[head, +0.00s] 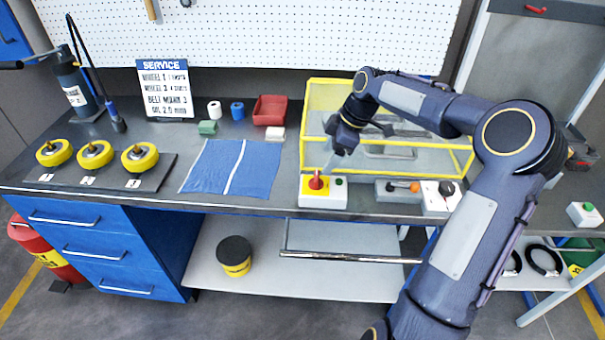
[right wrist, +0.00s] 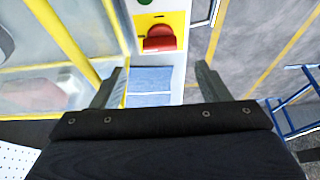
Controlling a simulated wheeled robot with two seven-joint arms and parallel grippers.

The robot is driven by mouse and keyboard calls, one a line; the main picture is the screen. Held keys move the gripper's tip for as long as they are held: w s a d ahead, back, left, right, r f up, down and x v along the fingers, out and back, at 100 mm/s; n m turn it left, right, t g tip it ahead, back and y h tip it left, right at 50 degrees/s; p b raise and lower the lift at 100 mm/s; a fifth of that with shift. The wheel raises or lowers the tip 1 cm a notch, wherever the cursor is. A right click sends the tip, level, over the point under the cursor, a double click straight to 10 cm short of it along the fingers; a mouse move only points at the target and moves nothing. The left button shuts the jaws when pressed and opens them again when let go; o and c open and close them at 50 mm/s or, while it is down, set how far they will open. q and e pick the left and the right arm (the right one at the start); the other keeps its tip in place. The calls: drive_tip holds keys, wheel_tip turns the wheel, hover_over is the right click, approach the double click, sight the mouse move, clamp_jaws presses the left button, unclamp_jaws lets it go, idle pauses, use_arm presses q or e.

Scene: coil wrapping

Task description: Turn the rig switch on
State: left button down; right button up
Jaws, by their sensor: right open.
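The rig switch (head: 317,182) is a red rotary knob on a yellow plate, on a white box at the bench's front edge, with a green button beside it. In the right wrist view the red knob (right wrist: 158,39) shows just beyond and between the fingertips, apart from them. My right gripper (head: 338,155) hangs above and slightly right of the switch box, pointing down; in the right wrist view its two fingers (right wrist: 160,80) are spread and empty. My left gripper is not in view.
A yellow-framed clear enclosure (head: 309,112) stands right behind the switch. To its right are a grey control box (head: 385,193) and a white dial box (head: 436,203). A blue cloth (head: 208,170) and several yellow wheels (head: 140,156) lie left. A red bin (head: 270,109) stands farther back.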

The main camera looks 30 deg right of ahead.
sight(317, 176)
drive_tip(key=p+x, duration=0.1)
drive_tip(key=x, duration=0.6)
drive_tip(key=shift+f, duration=0.15)
drive_tip(key=c, duration=1)
